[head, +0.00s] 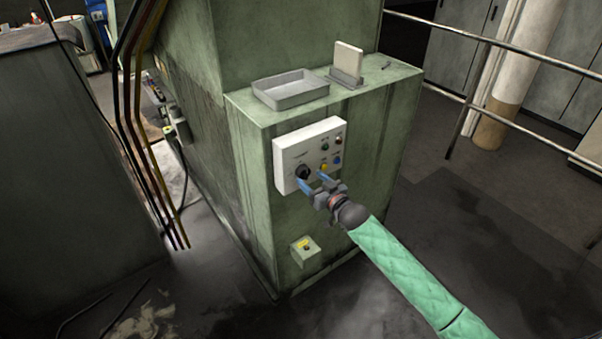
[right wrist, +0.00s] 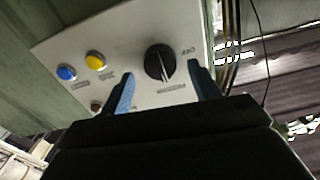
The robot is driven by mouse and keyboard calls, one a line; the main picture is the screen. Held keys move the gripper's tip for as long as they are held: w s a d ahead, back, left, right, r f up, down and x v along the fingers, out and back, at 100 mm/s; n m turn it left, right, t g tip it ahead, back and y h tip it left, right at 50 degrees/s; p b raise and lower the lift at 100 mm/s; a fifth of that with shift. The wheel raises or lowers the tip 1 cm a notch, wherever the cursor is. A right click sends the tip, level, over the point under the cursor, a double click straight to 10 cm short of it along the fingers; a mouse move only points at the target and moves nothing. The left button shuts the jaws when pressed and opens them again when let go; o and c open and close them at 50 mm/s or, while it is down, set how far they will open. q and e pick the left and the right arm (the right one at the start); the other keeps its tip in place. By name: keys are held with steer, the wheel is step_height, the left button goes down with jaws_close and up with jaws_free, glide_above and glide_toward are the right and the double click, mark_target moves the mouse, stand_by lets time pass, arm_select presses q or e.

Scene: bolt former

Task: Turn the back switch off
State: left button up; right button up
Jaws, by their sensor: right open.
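The switch is a black rotary knob (head: 303,173) at the lower left of a white control panel (head: 291,150) on the green machine's end face. In the right wrist view the knob (right wrist: 160,62) shows a pale pointer line, with small lettering beside it. My right gripper (head: 313,181) is open, its two blue fingers pointing at the panel. In the right wrist view the fingers (right wrist: 162,92) stand one on each side of the knob's lower part; I cannot tell whether they touch it. My left gripper is not in view.
The panel also has a yellow button (right wrist: 95,62) and a blue button (right wrist: 66,73). A grey tray (head: 291,88) sits on the machine top. A metal railing (head: 470,98) runs at right.

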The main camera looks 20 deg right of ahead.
mark_target(307, 175)
steer(key=x, duration=0.2)
steer(key=shift+w+b, duration=0.25)
steer(key=shift+b, duration=0.1)
steer(key=shift+w+a+m, duration=0.2)
steer(key=shift+w+m, duration=0.05)
steer(key=shift+m, duration=0.85)
steer(key=m, duration=0.3)
steer(key=shift+s, duration=0.1)
steer(key=m+p, duration=0.2)
steer(key=m, duration=0.2)
steer(key=shift+r, duration=0.15)
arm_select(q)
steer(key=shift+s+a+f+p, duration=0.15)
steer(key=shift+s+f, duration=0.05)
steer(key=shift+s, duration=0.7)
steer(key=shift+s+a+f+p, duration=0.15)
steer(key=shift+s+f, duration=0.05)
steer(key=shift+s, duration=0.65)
arm_select(e)
steer(key=shift+m, duration=0.9)
